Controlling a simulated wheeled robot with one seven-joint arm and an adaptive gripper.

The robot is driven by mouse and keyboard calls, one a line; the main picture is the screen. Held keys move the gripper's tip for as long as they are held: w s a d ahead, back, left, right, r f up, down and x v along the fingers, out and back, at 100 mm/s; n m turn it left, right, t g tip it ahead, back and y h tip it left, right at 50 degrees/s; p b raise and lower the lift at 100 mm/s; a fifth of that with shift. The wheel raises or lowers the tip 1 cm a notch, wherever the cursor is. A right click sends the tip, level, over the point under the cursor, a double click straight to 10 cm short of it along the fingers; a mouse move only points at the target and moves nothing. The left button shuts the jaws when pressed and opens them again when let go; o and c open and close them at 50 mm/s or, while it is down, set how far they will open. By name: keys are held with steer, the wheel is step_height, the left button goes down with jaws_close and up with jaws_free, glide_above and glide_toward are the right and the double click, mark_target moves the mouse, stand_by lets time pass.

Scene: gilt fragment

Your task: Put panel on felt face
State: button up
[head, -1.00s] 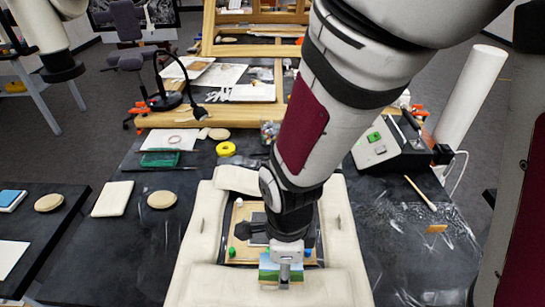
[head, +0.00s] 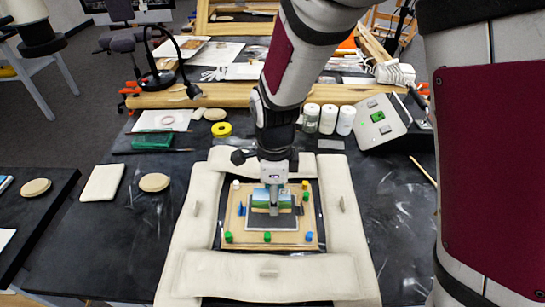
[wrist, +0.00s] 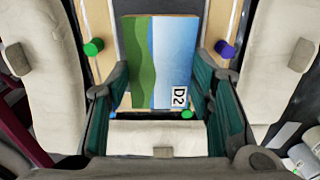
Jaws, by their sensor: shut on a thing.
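The panel (head: 262,201) is a small painted board with green hills and blue sky. In the wrist view the panel (wrist: 160,60) shows a white "D2" label at its near right corner. My gripper (head: 273,197) points down and is shut on the panel, with a finger at each side of it in the wrist view. The panel is over the far part of a dark grey rectangle, seemingly the felt face (head: 272,225), on a wooden board (head: 250,238). The panel hides part of this rectangle. I cannot tell whether they touch.
Cream padded bolsters (head: 190,235) frame the wooden board. Several green, blue and white pegs, such as a green one (head: 228,237), stand around the rectangle. White jars (head: 328,119) and a grey device (head: 378,121) stand behind at right.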

steer(key=shift+f, duration=1.4)
steer(key=o, duration=1.2)
steer(key=shift+f, duration=0.15)
steer(key=shift+c, duration=0.2)
